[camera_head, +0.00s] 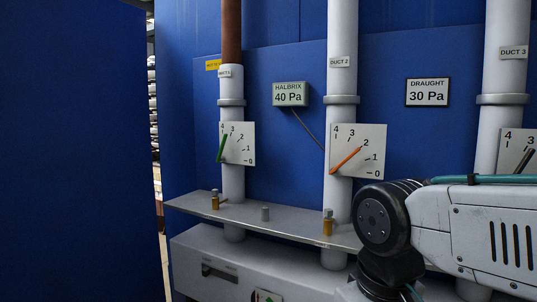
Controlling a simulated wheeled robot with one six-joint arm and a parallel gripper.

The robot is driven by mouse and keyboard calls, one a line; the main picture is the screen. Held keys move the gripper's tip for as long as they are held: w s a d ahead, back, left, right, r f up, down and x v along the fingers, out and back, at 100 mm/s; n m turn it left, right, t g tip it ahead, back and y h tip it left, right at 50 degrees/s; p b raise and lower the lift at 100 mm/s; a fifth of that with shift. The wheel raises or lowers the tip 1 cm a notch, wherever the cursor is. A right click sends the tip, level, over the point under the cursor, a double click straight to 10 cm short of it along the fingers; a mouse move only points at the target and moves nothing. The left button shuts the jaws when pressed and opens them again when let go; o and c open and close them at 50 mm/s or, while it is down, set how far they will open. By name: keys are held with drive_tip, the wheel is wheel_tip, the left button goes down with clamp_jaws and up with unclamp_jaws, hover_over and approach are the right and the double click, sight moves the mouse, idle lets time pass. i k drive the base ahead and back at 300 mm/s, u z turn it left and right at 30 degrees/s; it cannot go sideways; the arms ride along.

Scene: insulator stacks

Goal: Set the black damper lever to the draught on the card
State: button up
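The card (428,92) on the blue wall reads "DRAUGHT 30 Pa". The black damper lever (525,160) is on a white dial plate (511,138) on duct 3, at the right edge. It slants up to the right. Only the 4 and part of the 3 show on this dial; the rest is cut off, so its reading cannot be told. My gripper is not in view; only my white arm shows, at the lower right below the black lever.
A gauge (290,94) reads "HALBRIX 40 Pa". A green lever (222,148) on the left duct points between 4 and 3. An orange lever (346,160) on duct 2 points near 2. A grey shelf (285,228) with small fittings runs below. A blue panel (75,150) fills the left.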

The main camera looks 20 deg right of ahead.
sight(529, 156)
drive_tip(key=z, duration=1.1)
drive_tip(key=k, duration=0.45)
drive_tip(key=z, duration=0.55)
drive_tip(key=i, duration=0.5)
